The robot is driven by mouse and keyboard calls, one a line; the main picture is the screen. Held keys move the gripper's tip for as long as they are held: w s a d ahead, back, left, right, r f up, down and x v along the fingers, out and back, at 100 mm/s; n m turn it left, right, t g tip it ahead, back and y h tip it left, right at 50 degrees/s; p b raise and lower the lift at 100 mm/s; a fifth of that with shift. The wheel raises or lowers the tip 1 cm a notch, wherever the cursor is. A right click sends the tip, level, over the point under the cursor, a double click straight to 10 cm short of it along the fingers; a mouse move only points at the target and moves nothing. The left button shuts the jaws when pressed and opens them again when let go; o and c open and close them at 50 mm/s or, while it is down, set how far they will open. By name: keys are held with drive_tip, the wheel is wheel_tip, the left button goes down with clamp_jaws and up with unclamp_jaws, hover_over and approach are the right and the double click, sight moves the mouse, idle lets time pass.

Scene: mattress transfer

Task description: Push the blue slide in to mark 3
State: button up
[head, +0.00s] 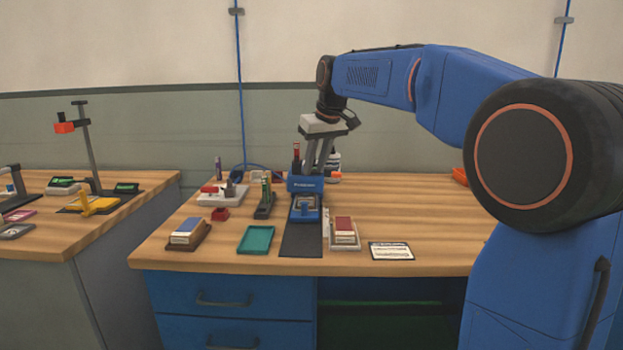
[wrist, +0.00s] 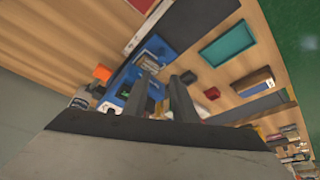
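The blue device (head: 305,184) stands at the back end of a dark strip on the wooden bench. Its blue slide (head: 306,212) sticks out of the front, with a lighter raised part on top. Blue parts of the device also show beyond my fingers in the wrist view (wrist: 150,55). My gripper (head: 315,170) points down just behind the blue device's front housing, with its fingertips partly hidden by it. In the wrist view the two fingers (wrist: 163,82) stand apart with nothing seen between them. Mark 3 cannot be made out.
A teal tray (head: 256,240), a box on a brown stand (head: 187,232) and a green-topped holder (head: 265,205) stand left. A red-topped stack (head: 344,232) and a printed card (head: 390,251) lie right. The bench's right side is mostly clear.

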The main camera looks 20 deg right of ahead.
drive_tip(key=shift+v, duration=0.95)
drive_tip(key=s+d+f+m, duration=0.1)
drive_tip(key=s+f, duration=0.7)
drive_tip(key=s, duration=0.5)
drive_tip(key=s+d+f+m, duration=0.1)
drive_tip(key=s+f, duration=0.8)
drive_tip(key=s, duration=0.4)
drive_tip(key=s+d+f+m+h, duration=0.1)
drive_tip(key=s+d+f, duration=0.1)
drive_tip(key=s+f, duration=0.7)
drive_tip(key=s, duration=0.5)
